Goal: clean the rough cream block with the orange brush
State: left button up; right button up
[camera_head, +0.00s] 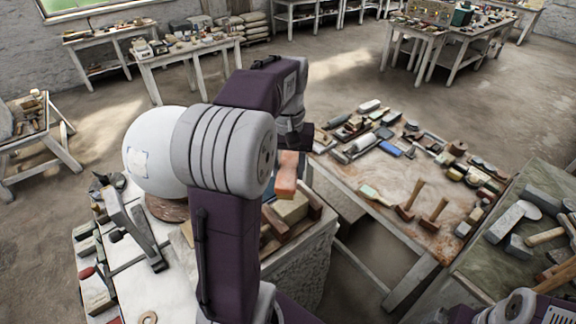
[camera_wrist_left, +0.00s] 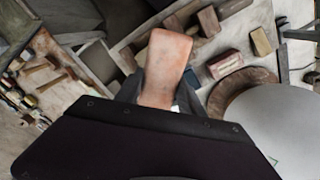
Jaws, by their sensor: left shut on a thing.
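The orange brush (camera_head: 287,172) is in my left gripper, just right of my large purple and white arm in the head view. In the left wrist view the brush (camera_wrist_left: 166,58) points away from the camera, and my left gripper (camera_wrist_left: 160,97) is shut on its near end. A cream block (camera_head: 290,208) sits between brown wooden bars on the stone-topped bench, just below the brush in the head view. My arm hides part of it. I cannot tell whether brush and block touch. My right gripper is out of view.
A large white plaster sphere (camera_head: 152,152) stands on a round brown base (camera_head: 166,208) left of my arm. A metal-headed hammer (camera_head: 130,222) lies nearby. The wooden table (camera_head: 345,178) to the right holds many tools and blocks. Another tool-covered table (camera_head: 480,240) is at far right.

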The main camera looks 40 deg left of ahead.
pick_arm(q)
jog(key=shift+s+d+f+b, duration=0.4)
jog(key=shift+s+d+b, duration=0.1)
jog(key=shift+s+b, duration=0.1)
jog(key=f+b, duration=0.1)
jog(key=w+f+b, duration=0.1)
jog(key=f, duration=0.1)
jog(key=a+f+b, duration=0.1)
jog(key=shift+w+f+b, duration=0.15)
jog(key=shift+b, duration=0.2)
jog(key=shift+d, duration=0.15)
jog(key=shift+s+d+f+b, duration=0.3)
jog(key=shift+s+d+b, duration=0.1)
jog(key=shift+s, duration=0.15)
jog(key=shift+w+a, duration=0.2)
jog(key=shift+a, duration=0.05)
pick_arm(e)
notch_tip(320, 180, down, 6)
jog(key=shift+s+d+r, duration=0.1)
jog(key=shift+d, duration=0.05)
pick_arm(q)
jog(key=shift+s+d+f, duration=0.1)
jog(key=shift+s+f, duration=0.05)
jog(key=shift+f, duration=0.1)
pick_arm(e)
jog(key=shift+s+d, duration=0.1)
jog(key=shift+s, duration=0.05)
